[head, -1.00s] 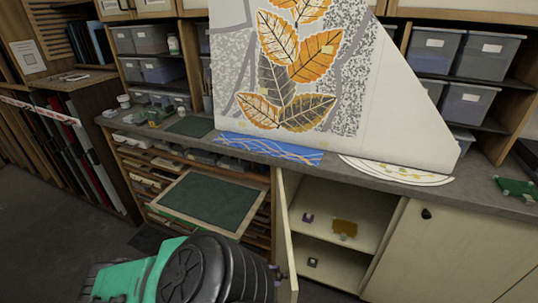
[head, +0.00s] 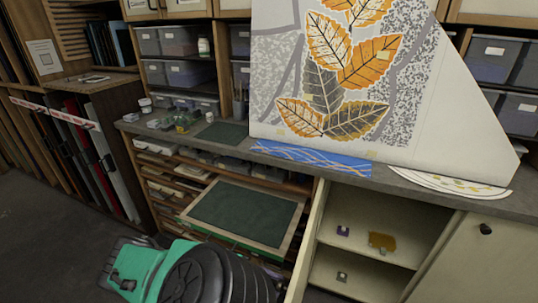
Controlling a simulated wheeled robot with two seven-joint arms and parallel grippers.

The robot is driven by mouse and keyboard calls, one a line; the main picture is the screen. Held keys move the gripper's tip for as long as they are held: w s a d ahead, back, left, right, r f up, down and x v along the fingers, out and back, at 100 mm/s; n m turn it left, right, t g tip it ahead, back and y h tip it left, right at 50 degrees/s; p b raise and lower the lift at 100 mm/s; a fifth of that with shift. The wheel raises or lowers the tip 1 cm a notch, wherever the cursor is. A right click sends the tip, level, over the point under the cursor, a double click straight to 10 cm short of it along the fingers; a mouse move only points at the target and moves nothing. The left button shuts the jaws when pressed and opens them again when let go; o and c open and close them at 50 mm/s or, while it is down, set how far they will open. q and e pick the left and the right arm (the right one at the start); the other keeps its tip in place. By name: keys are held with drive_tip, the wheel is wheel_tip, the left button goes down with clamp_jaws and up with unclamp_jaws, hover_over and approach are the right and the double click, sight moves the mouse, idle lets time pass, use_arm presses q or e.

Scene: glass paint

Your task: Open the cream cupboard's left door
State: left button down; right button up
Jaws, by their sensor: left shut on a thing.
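The cream cupboard's left door (head: 309,243) stands open, swung out toward me. Its inner face and edge show beside the opening. My left arm reaches in from the bottom left, and its green and black links cover much of the view there. My left gripper (head: 275,272) is at the outer side of this door, shut on its handle. The fingers and handle are mostly hidden behind my arm. The cupboard's right door (head: 465,265) is closed, with a black knob (head: 486,229). My right gripper is not in view.
A dark green board (head: 243,213) juts from the drawers left of the door. A tall leaf panel (head: 440,125) stands on the worktop.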

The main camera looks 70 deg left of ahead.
use_arm(q)
drive_tip(key=shift+c, duration=2.2)
unclamp_jaws()
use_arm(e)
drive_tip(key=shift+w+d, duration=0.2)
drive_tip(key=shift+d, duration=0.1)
use_arm(q)
drive_tip(key=b+v, duration=0.7)
drive_tip(key=v, duration=0.7)
drive_tip(key=shift+s+a, duration=0.15)
drive_tip(key=shift+s, duration=0.05)
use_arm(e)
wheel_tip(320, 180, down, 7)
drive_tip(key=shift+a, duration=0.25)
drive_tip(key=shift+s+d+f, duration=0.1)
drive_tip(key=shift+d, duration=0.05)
